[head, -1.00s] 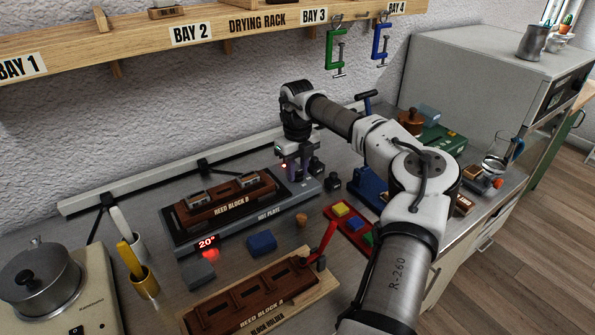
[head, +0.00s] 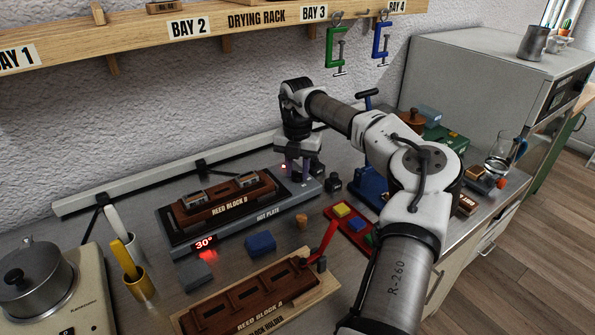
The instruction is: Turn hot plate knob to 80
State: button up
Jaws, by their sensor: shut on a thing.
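The grey hot plate (head: 236,237) lies on the bench with reed block B (head: 228,206) on top of it. A red display (head: 204,244) at its front left reads 30°. My gripper (head: 298,170) points down at the right end of the hot plate. Its purple-grey fingers are shut on the knob there. The knob itself is hidden by the fingers and too small to make out.
Small dark knobs (head: 332,184) stand just right of the hot plate. A blue block (head: 261,244) and a grey block (head: 196,274) lie in front of it. The wooden block holder (head: 320,291) with reed block A (head: 255,299) is nearer. A drying rack (head: 225,35) overhangs the back wall.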

aim_at(297, 172)
jog(key=m+b, duration=0.1)
jog(key=m, duration=0.3)
jog(key=shift+m, duration=0.3)
jog(key=shift+m+b, duration=0.4)
jog(key=shift+m, duration=1.1)
jog(key=o, duration=1)
jog(key=shift+r, duration=0.1)
notch_tip(297, 172, up, 14)
jog(key=shift+f+b, duration=0.2)
jog(key=shift+b, duration=0.6)
